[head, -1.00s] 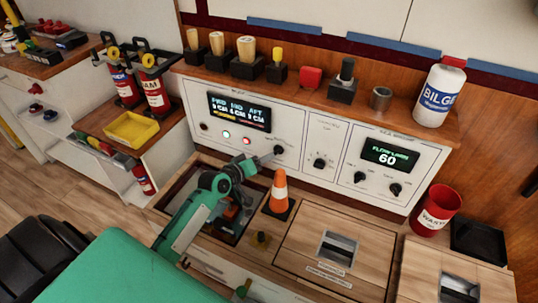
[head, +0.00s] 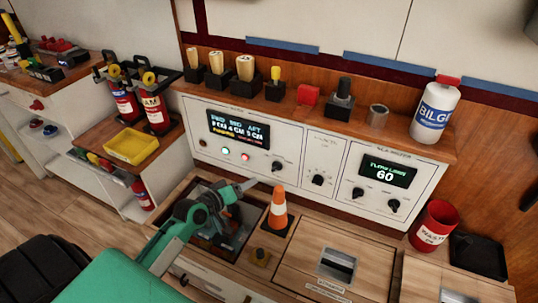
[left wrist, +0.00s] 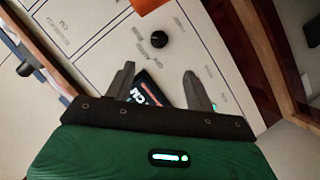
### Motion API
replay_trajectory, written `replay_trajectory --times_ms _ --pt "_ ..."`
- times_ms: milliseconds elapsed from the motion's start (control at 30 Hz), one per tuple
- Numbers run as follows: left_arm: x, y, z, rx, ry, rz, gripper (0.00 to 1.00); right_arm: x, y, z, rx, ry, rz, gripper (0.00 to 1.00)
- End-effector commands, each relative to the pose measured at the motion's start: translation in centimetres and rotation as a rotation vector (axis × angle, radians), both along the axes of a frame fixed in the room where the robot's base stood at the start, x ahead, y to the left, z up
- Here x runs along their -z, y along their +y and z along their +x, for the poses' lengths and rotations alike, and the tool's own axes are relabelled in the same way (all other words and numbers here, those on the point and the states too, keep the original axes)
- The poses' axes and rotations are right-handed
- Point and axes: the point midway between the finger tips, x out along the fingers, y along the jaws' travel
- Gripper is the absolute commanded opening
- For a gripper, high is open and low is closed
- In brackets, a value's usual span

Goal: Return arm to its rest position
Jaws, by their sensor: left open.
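My left arm (head: 190,222) is green with dark joints and reaches in from the lower left of the head view. Its gripper (head: 245,186) is over the open hatch, in front of the white control panel (head: 315,150) and apart from it. In the left wrist view the two grey fingers of this gripper (left wrist: 160,88) are spread, with nothing between them. Part of the panel and its lit display (left wrist: 146,93) show beyond the fingers. My right gripper is not in view.
An orange and white cone (head: 279,208) stands right of the gripper, beside the open hatch (head: 215,250). A red waste bin (head: 432,226) is at the right. A yellow tray (head: 131,146) and fire extinguishers (head: 153,108) are at the left. Wooden lids (head: 310,245) cover the right side.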

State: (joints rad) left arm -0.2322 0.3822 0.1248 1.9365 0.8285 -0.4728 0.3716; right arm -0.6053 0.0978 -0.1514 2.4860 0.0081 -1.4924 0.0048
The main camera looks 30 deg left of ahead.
Motion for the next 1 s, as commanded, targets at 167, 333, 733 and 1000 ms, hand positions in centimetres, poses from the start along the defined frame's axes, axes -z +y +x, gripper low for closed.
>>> replay_trajectory --times_ms 167,333,733,1000 --pt "0.1 -0.1 -0.1 0.002 0.002 0.002 0.55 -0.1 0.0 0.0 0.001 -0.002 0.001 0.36" --pt "1.7 -3.2 -2.3 0.072 0.072 0.078 0.55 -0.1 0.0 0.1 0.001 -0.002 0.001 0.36" --pt "6.1 -13.8 -16.8 0.399 0.447 0.529 0.55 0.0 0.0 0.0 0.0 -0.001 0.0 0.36" --pt "5.4 -15.2 -23.4 0.49 0.615 0.69 0.55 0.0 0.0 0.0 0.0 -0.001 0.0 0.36"
